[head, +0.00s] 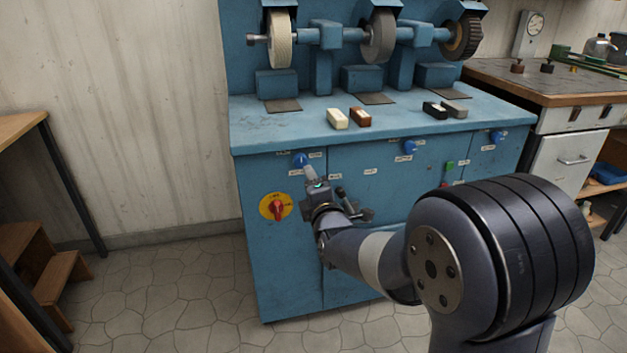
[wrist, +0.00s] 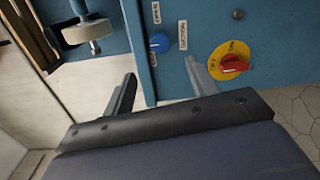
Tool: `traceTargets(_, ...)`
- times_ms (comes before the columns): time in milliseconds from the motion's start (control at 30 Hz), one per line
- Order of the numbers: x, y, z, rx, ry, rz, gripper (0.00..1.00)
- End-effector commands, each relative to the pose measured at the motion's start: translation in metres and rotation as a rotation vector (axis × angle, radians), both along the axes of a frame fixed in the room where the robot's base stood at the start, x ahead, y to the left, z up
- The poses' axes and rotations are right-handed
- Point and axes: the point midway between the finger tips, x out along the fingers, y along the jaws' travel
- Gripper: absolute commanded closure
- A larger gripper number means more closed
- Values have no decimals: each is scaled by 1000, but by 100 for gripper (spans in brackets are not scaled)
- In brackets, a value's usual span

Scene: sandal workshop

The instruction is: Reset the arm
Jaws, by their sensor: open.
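My gripper (head: 310,175) is in front of the blue machine's front panel, close to the leftmost blue knob (head: 301,160). In the wrist view my gripper (wrist: 160,82) has its two fingers spread apart with nothing between them. That blue knob (wrist: 160,43) shows beyond the gap, apart from both fingers, with labels beside it. The red switch on a yellow disc (head: 277,207) is just left of my gripper in the head view; the red switch (wrist: 232,65) also shows past the right finger in the wrist view.
The blue machine (head: 285,250) carries several wheels, including a pale one (head: 281,40), above its top. Small blocks, such as the white one (head: 337,119), lie on the top. A workbench (head: 500,75) stands at right, wooden furniture (head: 50,270) at left. Floor between is clear.

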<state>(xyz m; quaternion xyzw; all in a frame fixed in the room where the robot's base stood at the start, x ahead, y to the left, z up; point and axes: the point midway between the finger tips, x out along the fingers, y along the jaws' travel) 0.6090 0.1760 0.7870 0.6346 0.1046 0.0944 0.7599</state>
Motion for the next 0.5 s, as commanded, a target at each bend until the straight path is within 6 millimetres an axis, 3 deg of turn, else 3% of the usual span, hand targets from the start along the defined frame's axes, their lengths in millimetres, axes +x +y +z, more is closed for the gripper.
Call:
traceTargets(167,9,2,-1,0,0,0,44)
traceTargets(500,56,16,-4,0,0,-1,44)
